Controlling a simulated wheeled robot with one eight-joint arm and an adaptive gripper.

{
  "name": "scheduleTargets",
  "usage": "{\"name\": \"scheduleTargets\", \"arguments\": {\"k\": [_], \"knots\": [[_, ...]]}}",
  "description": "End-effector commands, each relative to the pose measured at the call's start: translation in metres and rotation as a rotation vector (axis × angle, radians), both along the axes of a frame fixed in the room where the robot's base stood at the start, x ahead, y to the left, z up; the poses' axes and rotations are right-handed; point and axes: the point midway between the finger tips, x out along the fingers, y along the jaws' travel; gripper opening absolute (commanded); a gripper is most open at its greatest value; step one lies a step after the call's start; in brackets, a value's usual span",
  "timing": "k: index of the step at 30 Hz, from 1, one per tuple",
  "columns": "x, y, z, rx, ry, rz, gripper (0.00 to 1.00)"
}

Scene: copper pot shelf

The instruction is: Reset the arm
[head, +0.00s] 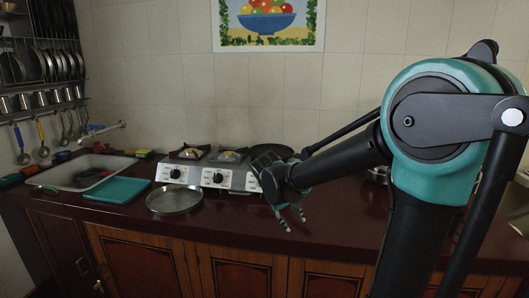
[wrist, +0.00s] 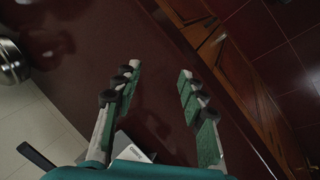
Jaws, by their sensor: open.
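My gripper (head: 291,217) hangs over the dark red counter (head: 330,228) near its front edge, to the right of the stove, at the end of my teal and black arm. In the wrist view my gripper (wrist: 160,95) has its two fingers well apart. Nothing is between them except the bare counter surface below. How high the fingertips are above the counter is hard to tell.
A two-burner stove (head: 216,176) stands against the tiled wall. A round metal pan (head: 174,200), a teal board (head: 117,190) and a sink (head: 78,172) are to the left. A dark pan (head: 271,151) is behind my wrist. Utensils hang at far left.

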Motion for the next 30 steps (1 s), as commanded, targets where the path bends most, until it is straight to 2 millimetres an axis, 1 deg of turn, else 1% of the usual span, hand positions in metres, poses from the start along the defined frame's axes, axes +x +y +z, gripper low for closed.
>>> {"name": "scheduleTargets", "arguments": {"k": [1, 3, 5, 6, 9, 12, 14, 16, 19, 30], "knots": [[-0.019, -0.024, -0.013, 0.054, -0.001, -0.037, 0.41], [-0.042, -0.046, -0.03, 0.131, -0.011, -0.072, 0.41], [-0.063, -0.061, -0.045, 0.196, -0.025, -0.107, 0.41], [-0.076, -0.07, -0.054, 0.237, -0.038, -0.129, 0.41], [-0.108, -0.084, -0.075, 0.332, -0.076, -0.182, 0.41], [-0.132, -0.092, -0.091, 0.405, -0.114, -0.226, 0.41], [-0.143, -0.094, -0.097, 0.437, -0.135, -0.247, 0.41], [-0.151, -0.095, -0.102, 0.463, -0.152, -0.262, 0.41], [-0.156, -0.096, -0.106, 0.481, -0.166, -0.273, 0.41], [-0.157, -0.095, -0.106, 0.484, -0.167, -0.274, 0.41]]}}
